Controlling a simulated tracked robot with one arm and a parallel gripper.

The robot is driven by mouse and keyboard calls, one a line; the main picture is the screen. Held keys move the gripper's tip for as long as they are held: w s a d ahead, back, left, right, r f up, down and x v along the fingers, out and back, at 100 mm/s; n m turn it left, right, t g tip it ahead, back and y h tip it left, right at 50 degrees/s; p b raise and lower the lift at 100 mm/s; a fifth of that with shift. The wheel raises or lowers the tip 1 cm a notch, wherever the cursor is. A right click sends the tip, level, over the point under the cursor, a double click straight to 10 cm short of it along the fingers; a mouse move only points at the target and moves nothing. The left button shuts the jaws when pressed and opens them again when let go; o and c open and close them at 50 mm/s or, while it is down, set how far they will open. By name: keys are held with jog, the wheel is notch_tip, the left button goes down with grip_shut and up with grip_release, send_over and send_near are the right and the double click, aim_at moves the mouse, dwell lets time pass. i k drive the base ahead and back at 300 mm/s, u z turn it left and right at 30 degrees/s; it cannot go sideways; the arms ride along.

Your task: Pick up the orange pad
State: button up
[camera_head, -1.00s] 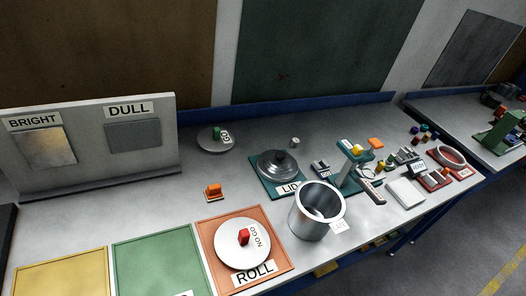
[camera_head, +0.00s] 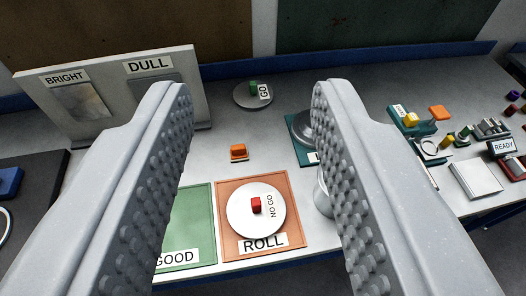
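A small orange block-like pad (camera_head: 238,152) with a paler lower edge sits on the grey bench, just behind the orange ROLL mat. Another orange piece (camera_head: 440,113), flat-topped, shows near the teal stand at the right; I cannot tell which of the two is called the pad. My gripper (camera_head: 252,92) is open and empty, with its two studded fingers wide apart on either side of the view. The first orange pad shows between the fingers, apart from both.
A white NO GO disc (camera_head: 242,222) with a red knob lies on the ROLL mat (camera_head: 292,205). A GO disc (camera_head: 243,101) stands behind. The BRIGHT/DULL board (camera_head: 112,82) stands left. The right finger partly hides the metal pot (camera_head: 322,198) and lid (camera_head: 304,128).

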aim_at(238, 152)
jog(key=z, duration=0.15)
jog(key=i, duration=1)
jog(key=u, duration=0.05)
